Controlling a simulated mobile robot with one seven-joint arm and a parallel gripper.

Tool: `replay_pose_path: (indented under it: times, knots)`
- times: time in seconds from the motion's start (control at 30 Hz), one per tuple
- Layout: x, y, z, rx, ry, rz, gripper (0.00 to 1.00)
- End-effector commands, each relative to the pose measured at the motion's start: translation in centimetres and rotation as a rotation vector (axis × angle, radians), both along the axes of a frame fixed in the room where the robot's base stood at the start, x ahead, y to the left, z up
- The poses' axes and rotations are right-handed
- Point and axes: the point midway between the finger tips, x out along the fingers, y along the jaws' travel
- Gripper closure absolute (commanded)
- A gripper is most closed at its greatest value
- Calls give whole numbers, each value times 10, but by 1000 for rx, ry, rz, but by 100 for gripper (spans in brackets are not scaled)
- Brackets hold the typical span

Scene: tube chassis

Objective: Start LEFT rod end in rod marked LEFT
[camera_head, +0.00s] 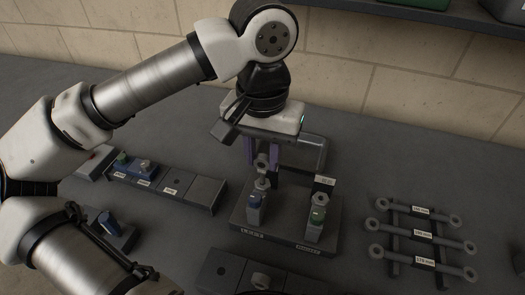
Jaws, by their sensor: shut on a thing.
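The dark stand (286,241) is marked LEFT and RIGHT on its front edge.
A long compartment tray (205,192) with labels and small blue parts lies at the left. A rack of labelled rods (424,236) stands at the right. A dark block (232,270) sits at the front. A dark blue part (108,222) lies lower left. A wall closes the back.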

Motion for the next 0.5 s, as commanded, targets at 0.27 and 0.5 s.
replay_pose_path:
  times: [0.27,0.5]
  knots:
    - [0,0,-10,1,0,0,99]
    - [0,0,-17,1,0,0,99]
